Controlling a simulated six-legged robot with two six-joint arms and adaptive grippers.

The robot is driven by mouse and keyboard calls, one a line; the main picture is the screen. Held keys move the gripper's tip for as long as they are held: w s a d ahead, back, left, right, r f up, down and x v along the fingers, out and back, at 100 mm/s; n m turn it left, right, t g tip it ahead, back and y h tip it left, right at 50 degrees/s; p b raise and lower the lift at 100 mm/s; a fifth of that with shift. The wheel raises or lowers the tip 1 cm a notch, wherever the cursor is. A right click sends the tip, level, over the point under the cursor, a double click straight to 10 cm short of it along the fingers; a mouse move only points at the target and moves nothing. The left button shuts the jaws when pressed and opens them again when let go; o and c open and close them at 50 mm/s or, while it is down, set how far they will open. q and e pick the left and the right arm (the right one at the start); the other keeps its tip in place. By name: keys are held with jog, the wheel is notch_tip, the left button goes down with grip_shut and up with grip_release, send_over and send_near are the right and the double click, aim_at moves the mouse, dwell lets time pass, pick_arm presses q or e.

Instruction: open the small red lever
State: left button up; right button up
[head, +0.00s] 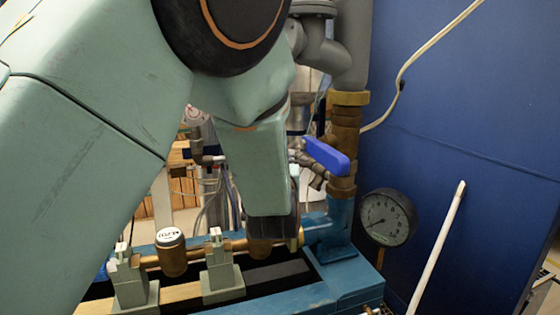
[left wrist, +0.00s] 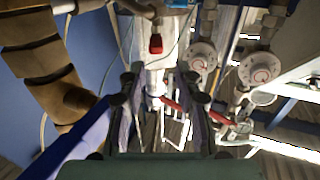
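In the left wrist view, a small red lever (left wrist: 155,44) sits upper middle on a metal fitting, beyond and above my fingertips. A longer, thin red handle (left wrist: 172,104) shows lower down, partly behind the right-hand finger. My left gripper (left wrist: 161,88) has its two dark fingers apart, with nothing visible held between them. In the head view my left arm comes in from the left and covers much of the bench; the left gripper (head: 272,228) points away, its fingers mostly hidden. No red lever shows clearly there. My right gripper is in neither view.
A blue lever (head: 327,155) sits on the brass pipe (head: 343,123). A round gauge (head: 387,217) and a white rod (head: 437,245) stand before the blue wall. A capped brass meter (head: 172,255) is on the bench. Two dials (left wrist: 201,60) (left wrist: 259,70) show in the wrist view.

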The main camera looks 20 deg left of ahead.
pick_arm(q)
jog(key=a+n, duration=0.1)
jog(key=a, duration=0.1)
jog(key=s+a+n, duration=0.1)
jog(key=a, duration=0.2)
jog(key=a+n+g+y, duration=0.1)
jog(key=a, duration=0.1)
jog(key=shift+s+a, duration=0.15)
jog(key=shift+s, duration=0.15)
jog(key=c, duration=0.5)
jog(key=a+n, duration=0.1)
jog(key=s+a+n, duration=0.1)
jog(key=a+f, duration=0.1)
jog(key=shift+s+a+n+h, duration=0.1)
jog(key=shift+s+n+h, duration=0.2)
jog(key=shift+n, duration=0.1)
grip_shut()
jog(key=s+d+n+t+h, duration=0.25)
jog(key=n+h, duration=0.25)
jog(key=n, duration=0.4)
jog(key=w+d+p, duration=0.1)
jog(key=w+d, duration=0.2)
jog(key=w, duration=0.7)
jog(key=shift+w+d, duration=0.15)
jog(key=shift+d, duration=0.2)
